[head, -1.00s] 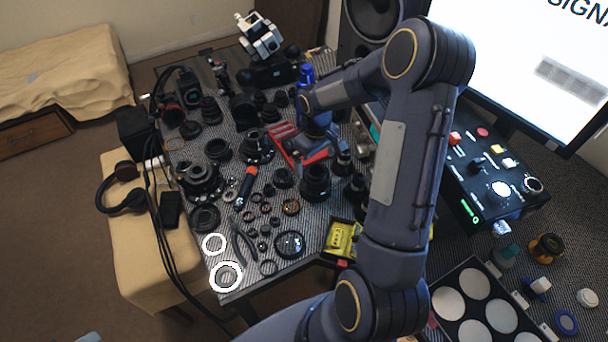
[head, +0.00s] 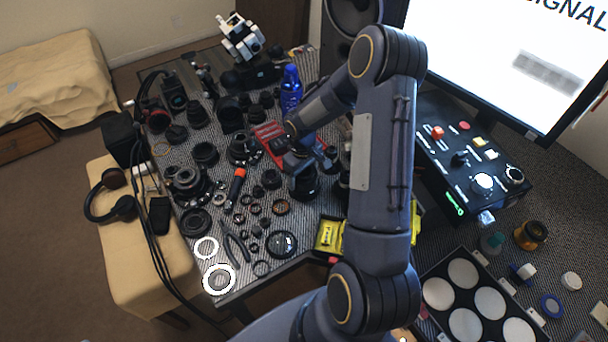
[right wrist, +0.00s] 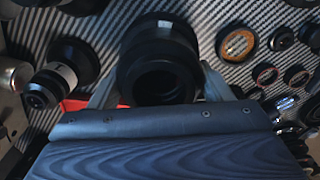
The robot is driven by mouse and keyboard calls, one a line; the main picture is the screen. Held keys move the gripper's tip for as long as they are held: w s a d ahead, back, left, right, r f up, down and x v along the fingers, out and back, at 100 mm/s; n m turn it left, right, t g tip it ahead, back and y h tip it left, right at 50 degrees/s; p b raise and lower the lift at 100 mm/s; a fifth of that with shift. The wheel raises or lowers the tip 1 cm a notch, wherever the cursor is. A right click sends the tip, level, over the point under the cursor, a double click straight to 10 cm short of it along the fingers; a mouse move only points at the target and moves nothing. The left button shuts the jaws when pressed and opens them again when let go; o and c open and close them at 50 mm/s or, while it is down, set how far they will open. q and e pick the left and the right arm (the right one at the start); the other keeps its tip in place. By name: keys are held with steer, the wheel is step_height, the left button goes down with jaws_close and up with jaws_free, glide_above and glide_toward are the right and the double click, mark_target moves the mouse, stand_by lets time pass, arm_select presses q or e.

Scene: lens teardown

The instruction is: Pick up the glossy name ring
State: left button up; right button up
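I cannot tell for certain which ring is the glossy name ring. A small dark ring with a brown-orange face (head: 281,207) lies on the striped mat; a similar ring shows in the right wrist view (right wrist: 236,43), right of my fingers. A larger glossy black ring or disc (head: 283,243) lies nearer the mat's front edge. My right gripper (head: 301,160) is low over the middle of the mat. Its fingers (right wrist: 160,88) are spread, with a black lens barrel (right wrist: 158,58) seen between them; contact is unclear. My left gripper is out of view.
Two white rings (head: 206,248) (head: 219,279) lie at the near left corner. Lens parts crowd the mat. A blue bottle (head: 291,90) and a red tray (head: 271,135) stand beyond the gripper. A yellow box (head: 328,235) is at the near right edge; a control box (head: 468,160) stands right.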

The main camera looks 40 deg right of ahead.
steer(key=shift+c, duration=1.4)
